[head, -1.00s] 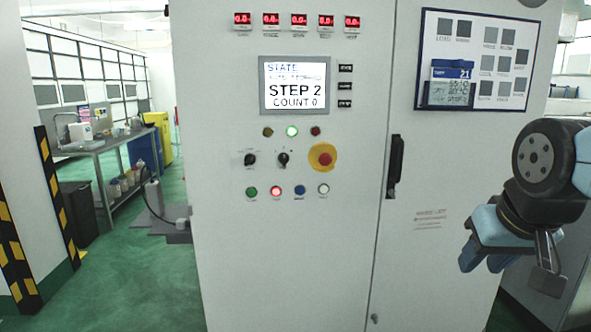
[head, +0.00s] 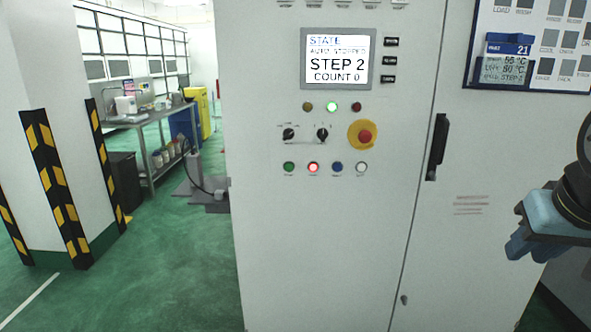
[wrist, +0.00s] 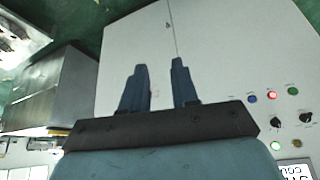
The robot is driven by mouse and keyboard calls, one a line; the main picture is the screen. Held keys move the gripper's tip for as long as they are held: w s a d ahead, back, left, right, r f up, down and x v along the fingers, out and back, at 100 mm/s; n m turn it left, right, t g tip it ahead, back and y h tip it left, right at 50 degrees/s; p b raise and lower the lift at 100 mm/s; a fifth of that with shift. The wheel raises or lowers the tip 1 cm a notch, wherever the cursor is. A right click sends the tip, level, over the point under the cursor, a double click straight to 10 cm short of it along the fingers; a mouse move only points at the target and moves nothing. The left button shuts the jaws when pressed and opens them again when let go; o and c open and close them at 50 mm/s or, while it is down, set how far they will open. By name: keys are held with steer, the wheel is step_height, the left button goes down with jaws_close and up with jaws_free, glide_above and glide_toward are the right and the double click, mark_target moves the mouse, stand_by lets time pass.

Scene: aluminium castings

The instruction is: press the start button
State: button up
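The control cabinet (head: 330,250) carries a lower row of round buttons: green (head: 289,167), lit red (head: 313,167), blue (head: 337,168) and white (head: 361,168). Their labels are too small to read, so I cannot confirm which is start. The screen (head: 338,58) reads STATE, AUTO STOPPED, STEP 2, COUNT 0. My gripper (head: 528,228) is at the right edge of the head view, well right of the buttons and partly cut off. In the wrist view my gripper (wrist: 158,65) has its two blue fingers apart with nothing between them. The green button (wrist: 293,91) shows there at the right.
A red mushroom button on a yellow ring (head: 363,135) and two black selector knobs (head: 305,134) sit above the row. A black door handle (head: 438,147) stands out between buttons and gripper. Striped posts (head: 58,190) stand left; green floor (head: 150,270) is open there.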

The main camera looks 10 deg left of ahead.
jaws_close()
stand_by(1.4)
